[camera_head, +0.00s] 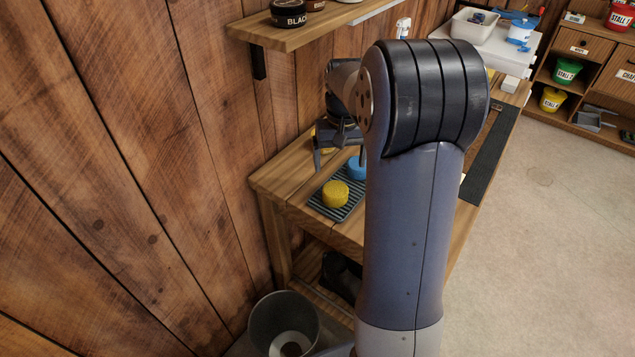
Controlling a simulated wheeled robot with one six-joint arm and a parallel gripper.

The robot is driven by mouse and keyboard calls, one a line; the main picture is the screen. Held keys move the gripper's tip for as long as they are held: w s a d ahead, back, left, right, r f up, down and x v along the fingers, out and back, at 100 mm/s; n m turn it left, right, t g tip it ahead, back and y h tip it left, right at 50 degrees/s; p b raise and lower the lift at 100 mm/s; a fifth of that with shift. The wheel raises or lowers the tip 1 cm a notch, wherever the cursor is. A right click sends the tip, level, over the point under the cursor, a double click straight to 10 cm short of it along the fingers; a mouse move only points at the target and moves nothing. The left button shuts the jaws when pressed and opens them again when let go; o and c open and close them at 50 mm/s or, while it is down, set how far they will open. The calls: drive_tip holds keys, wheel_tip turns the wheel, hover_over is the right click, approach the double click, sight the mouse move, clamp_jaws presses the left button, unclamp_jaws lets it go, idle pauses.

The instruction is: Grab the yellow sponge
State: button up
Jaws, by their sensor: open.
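The yellow sponge (335,194) lies on a dark ribbed tray (353,208) near the left end of the wooden bench. A blue round piece (356,170) sits behind it on the same tray, partly hidden by my arm. My gripper (340,162) is open, with its fingers pointing down behind and above the yellow sponge. I see nothing between the fingers, and they look apart from the sponge.
My arm hides much of the bench (295,183). A wall shelf (290,38) with a black tin (289,13) hangs above left. A grey bin (283,318) stands on the floor in front. A white tub (474,27) stands at the back. Open floor (550,230) lies right.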

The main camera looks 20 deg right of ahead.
sight(335, 189)
drive_tip(key=shift+w+f, duration=0.15)
drive_tip(key=shift+f, duration=0.3)
wheel_tip(335, 189, down, 4)
drive_tip(key=shift+f, duration=0.2)
drive_tip(key=shift+a+f+p, duration=0.15)
drive_tip(key=shift+f+p, duration=0.2)
drive_tip(key=shift+f, duration=1.05)
drive_tip(key=shift+a+f+p, duration=0.15)
drive_tip(key=shift+f+p, duration=0.15)
drive_tip(key=shift+f, duration=1.05)
drive_tip(key=shift+c, duration=0.2)
